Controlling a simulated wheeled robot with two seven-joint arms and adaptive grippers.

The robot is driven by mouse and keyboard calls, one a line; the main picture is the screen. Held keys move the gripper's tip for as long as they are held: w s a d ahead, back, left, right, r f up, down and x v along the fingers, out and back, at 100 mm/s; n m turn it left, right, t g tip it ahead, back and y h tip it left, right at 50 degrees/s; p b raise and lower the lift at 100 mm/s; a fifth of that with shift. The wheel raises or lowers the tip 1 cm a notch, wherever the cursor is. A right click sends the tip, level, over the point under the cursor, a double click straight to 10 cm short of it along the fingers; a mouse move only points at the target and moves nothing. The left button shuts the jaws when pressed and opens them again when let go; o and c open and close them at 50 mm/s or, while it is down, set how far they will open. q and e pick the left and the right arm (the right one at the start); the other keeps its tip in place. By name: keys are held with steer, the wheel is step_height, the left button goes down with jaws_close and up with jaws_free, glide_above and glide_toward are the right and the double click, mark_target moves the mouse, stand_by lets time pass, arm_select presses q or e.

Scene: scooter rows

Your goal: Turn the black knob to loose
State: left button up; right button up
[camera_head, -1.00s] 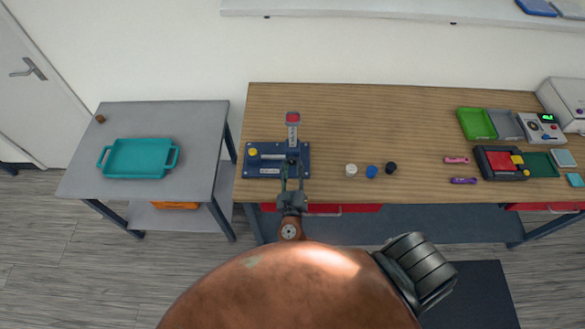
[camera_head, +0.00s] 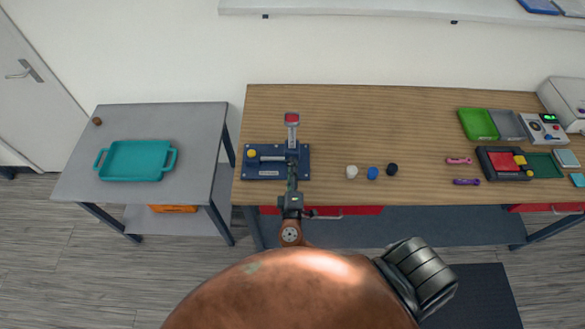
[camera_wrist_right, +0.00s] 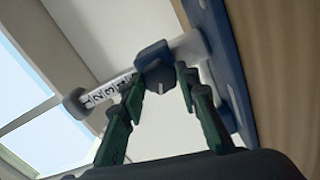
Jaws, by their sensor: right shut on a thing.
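The black knob (camera_wrist_right: 156,66) fills the middle of the right wrist view and has a white pointer line on its face. It sits by a white scale bar (camera_wrist_right: 108,90) with printed numbers. My right gripper (camera_head: 292,170) reaches over the front edge of the blue fixture (camera_head: 262,174). Its green fingers lie on both sides of the knob, and it is shut on it. In the head view the fingers and arm mostly hide the knob. The fixture has a post with a red top (camera_head: 292,118) and a yellow knob (camera_head: 251,154). My left gripper is out of view.
White (camera_head: 352,171), blue (camera_head: 372,173) and black (camera_head: 392,169) caps lie on the wooden bench (camera_head: 400,120) right of the fixture. Trays and devices stand at its right end. A grey side table (camera_head: 200,125) holds a teal tray (camera_head: 136,174).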

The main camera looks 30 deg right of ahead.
steer(key=n, duration=0.2)
steer(key=shift+n+p, duration=0.3)
steer(key=shift+n, duration=0.1)
steer(key=n+p, duration=0.1)
steer(key=n, duration=0.2)
steer(key=shift+r+n, duration=0.1)
steer(key=shift+n, duration=0.2)
steer(key=n+p, duration=0.3)
steer(key=n, duration=0.3)
steer(key=shift+r, duration=0.1)
steer(key=n+p, duration=0.2)
steer(key=n, duration=0.2)
steer(key=shift+p, duration=0.35)
steer(key=n+p, duration=0.2)
steer(key=n, duration=0.1)
steer(key=shift+n, duration=0.3)
steer(key=n+p, duration=0.3)
steer(key=n, duration=0.2)
steer(key=shift+n+p, duration=0.3)
steer(key=shift+p, duration=0.05)
steer(key=shift+f, duration=0.2)
steer(key=o, duration=1.2)
steer(key=shift+c, duration=0.2)
